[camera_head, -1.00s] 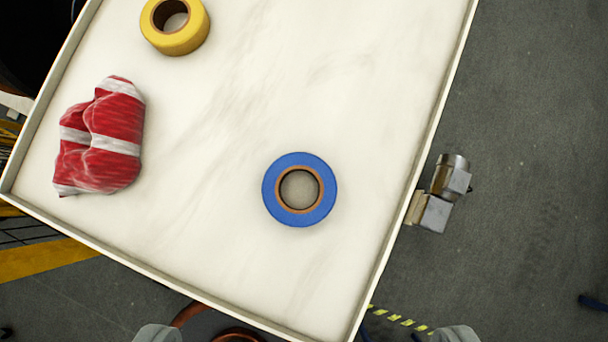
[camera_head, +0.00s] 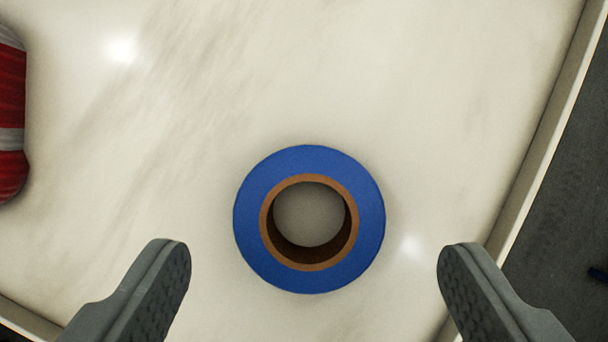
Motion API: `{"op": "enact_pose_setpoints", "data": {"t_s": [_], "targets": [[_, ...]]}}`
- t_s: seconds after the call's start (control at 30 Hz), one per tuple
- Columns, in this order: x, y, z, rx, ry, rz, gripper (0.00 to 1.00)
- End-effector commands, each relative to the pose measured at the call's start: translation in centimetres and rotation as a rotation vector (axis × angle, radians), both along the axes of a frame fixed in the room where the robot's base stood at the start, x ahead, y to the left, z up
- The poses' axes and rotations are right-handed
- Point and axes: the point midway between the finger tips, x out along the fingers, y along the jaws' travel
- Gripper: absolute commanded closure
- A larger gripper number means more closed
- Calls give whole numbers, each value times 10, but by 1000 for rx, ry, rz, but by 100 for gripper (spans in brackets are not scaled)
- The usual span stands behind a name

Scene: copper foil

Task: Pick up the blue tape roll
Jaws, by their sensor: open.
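The blue tape roll (camera_head: 360,226) lies flat on the pale, marbled tray surface (camera_head: 330,60), its brown core facing up and the surface showing through the hole. My gripper (camera_head: 314,252) is open and empty. Its two grey fingers show at the lower left and lower right of the picture, one on each side of the roll. There is a clear gap between each finger and the roll, and neither appears to touch it. How high the fingertips are above the surface I cannot tell exactly.
A red and white striped object (camera_head: 10,120) is cut off at the left edge. A raised rim (camera_head: 545,140) runs along the right side, with dark floor (camera_head: 570,210) beyond it. The surface above the roll is clear.

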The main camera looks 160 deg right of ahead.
Motion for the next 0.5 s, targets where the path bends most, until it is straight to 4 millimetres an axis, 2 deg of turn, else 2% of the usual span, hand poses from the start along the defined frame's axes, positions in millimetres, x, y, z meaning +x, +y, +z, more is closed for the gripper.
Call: {"op": "enact_pose_setpoints", "data": {"t_s": [0.2,0.5], "targets": [[7,8,-24,0,1,0,23],[9,9,-29,1,-1,0,23]]}}
